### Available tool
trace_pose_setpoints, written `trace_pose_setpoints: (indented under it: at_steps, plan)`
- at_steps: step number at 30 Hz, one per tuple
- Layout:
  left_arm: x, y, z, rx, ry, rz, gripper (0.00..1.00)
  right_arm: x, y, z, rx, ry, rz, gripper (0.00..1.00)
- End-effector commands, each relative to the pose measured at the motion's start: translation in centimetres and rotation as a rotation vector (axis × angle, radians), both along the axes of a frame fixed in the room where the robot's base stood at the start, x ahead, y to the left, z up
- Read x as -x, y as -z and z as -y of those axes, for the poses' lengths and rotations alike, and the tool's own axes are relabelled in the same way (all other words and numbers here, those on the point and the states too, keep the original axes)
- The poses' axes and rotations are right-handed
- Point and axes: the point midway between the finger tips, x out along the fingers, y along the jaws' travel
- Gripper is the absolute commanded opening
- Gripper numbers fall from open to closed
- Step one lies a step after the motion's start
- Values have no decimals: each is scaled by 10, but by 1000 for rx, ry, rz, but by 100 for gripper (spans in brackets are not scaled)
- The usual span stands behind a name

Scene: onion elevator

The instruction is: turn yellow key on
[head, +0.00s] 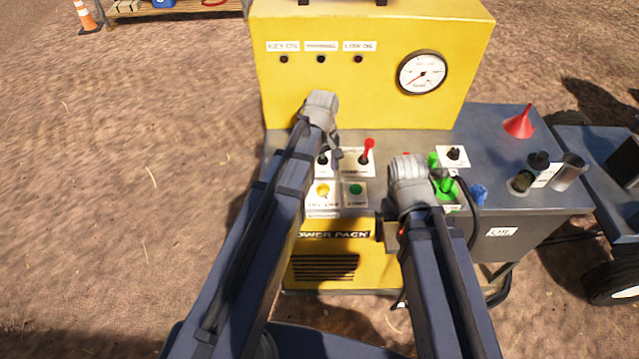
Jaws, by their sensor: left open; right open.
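The yellow key (322,189) sits on a white labelled plate at the front left of the power pack's control panel, left of a green button (356,189). My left gripper (336,152) is above the panel, behind the key in the picture, and is open with nothing seen in it. It appears apart from the key. My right gripper (392,232) is to the right of the key by the panel's front edge, largely hidden by its own wrist, with nothing seen in it. The small key's exact angle cannot be told.
A red lever (367,150) and a black switch (322,158) stand behind the key. Green valves (443,180), a blue cap (478,194) and a red funnel (520,122) are to the right. The yellow cabinet (350,95) with a gauge (422,73) rises behind.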

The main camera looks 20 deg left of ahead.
Motion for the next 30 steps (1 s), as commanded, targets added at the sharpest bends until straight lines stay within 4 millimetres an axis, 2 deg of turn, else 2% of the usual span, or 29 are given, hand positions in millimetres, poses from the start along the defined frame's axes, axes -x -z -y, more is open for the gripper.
trace_pose_setpoints:
  at_steps: [8, 21, 30]
  plan:
    - [0, 20, 0, 0, 2, 0, 80, 0, 20, 0, 0, 0, 0, 99]
    - [0, 73, 0, 1, 4, 1, 80, 0, 73, 0, 0, 0, 0, 99]
    - [0, 77, 0, 1, 4, 1, 80, 0, 77, 0, 0, 0, 0, 99]
